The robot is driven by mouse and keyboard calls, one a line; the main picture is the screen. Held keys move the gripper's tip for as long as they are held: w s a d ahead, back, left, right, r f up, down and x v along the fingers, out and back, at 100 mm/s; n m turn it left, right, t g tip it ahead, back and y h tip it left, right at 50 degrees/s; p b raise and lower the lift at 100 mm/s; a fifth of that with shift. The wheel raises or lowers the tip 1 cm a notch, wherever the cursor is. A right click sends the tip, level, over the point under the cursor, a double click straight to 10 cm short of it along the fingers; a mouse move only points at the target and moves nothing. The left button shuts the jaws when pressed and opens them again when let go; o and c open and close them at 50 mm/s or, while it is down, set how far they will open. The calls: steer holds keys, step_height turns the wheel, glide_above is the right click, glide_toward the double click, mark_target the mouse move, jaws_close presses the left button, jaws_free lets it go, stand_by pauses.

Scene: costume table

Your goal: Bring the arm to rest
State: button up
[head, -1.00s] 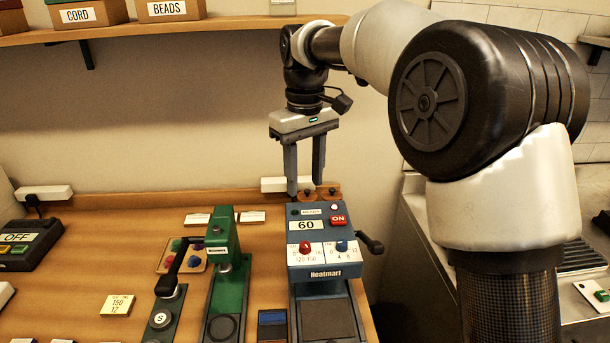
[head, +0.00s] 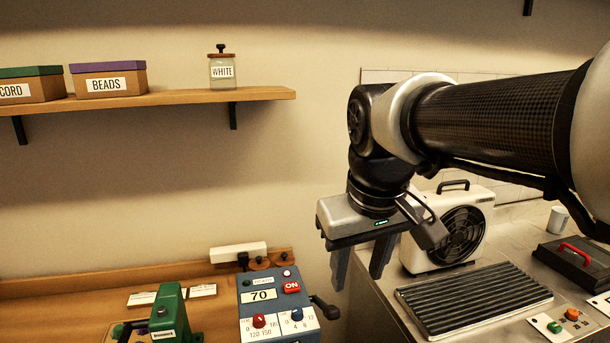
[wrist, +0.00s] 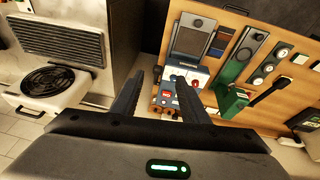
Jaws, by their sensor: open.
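My gripper (head: 360,268) hangs fingers down, open and empty, in the middle of the head view. It is in the air to the right of the blue Heatmart press (head: 262,312), which shows 70 on its display and a red ON switch. My arm reaches in from the right edge. In the wrist view my open fingers (wrist: 158,95) frame the blue press (wrist: 188,78), with nothing between them.
A white fan (head: 455,232) and a ribbed dark grille (head: 470,300) stand on the metal counter at right. A green press (head: 170,318) is on the wooden table. A shelf (head: 180,103) holds boxes and a white-labelled jar (head: 222,70).

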steer(key=s+d+f+m+t, duration=0.2)
steer(key=s+d+f, duration=0.3)
steer(key=s, duration=0.5)
steer(key=shift+d+m, duration=0.55)
steer(key=shift+m, duration=0.25)
steer(key=shift+a+f, duration=0.1)
